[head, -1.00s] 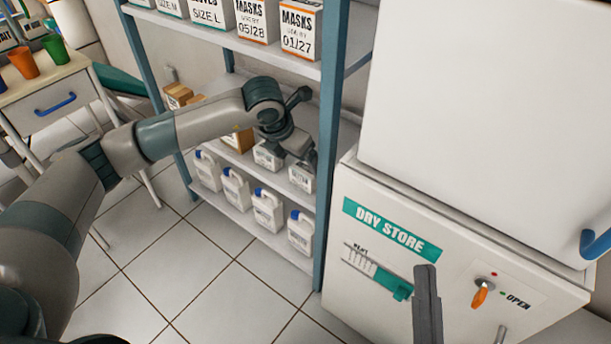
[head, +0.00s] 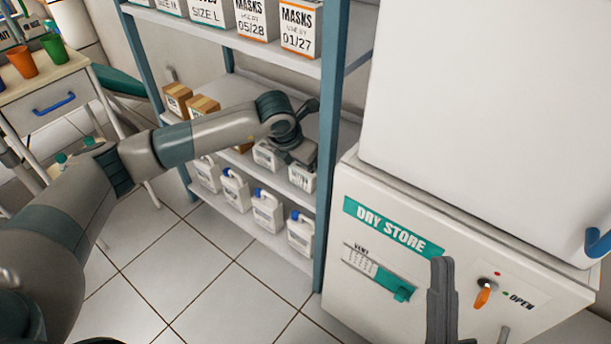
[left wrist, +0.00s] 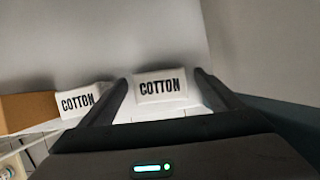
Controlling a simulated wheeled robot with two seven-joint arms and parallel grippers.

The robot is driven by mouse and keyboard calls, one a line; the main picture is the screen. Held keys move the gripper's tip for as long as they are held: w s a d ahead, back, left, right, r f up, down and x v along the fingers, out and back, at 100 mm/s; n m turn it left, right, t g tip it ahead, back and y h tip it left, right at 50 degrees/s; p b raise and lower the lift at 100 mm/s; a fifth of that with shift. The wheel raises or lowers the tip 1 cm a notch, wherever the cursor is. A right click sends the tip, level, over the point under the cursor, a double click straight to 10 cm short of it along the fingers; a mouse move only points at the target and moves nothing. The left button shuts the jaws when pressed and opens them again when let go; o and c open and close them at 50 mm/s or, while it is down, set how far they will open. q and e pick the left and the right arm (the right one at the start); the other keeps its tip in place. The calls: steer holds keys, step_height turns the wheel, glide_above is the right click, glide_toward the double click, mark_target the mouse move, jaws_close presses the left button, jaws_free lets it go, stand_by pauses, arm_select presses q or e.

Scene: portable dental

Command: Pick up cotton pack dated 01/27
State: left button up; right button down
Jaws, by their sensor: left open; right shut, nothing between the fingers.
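Two white packs marked COTTON stand on the shelf unit's middle shelf. The right-hand cotton pack (head: 302,179) is also in the left wrist view (left wrist: 160,86), where it lies between the spread fingers of my left gripper (left wrist: 165,92). The other cotton pack (head: 267,157) also shows in the left wrist view (left wrist: 80,101), outside the left finger. No date is legible on either pack. My left gripper (head: 303,152) is open, at the right-hand pack; I cannot tell whether it touches. My right gripper (head: 440,285) is shut and empty, in front of the dry store cabinet.
Brown boxes (head: 203,106) stand further left on the same shelf. White jugs (head: 267,212) fill the lower shelf, mask boxes (head: 300,30) the upper one. A blue shelf post (head: 328,150) stands close right of my left gripper, beside the dry store cabinet (head: 450,265).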

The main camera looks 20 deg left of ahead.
steer(key=shift+f, duration=0.15)
arm_select(q)
steer(key=shift+c, duration=0.9)
steer(key=c, duration=0.9)
steer(key=shift+c, duration=0.2)
arm_select(e)
steer(key=shift+s+a+f, duration=0.1)
steer(key=shift+s+f, duration=0.05)
arm_select(q)
steer(key=shift+r, duration=0.1)
arm_select(e)
steer(key=shift+g, duration=0.3)
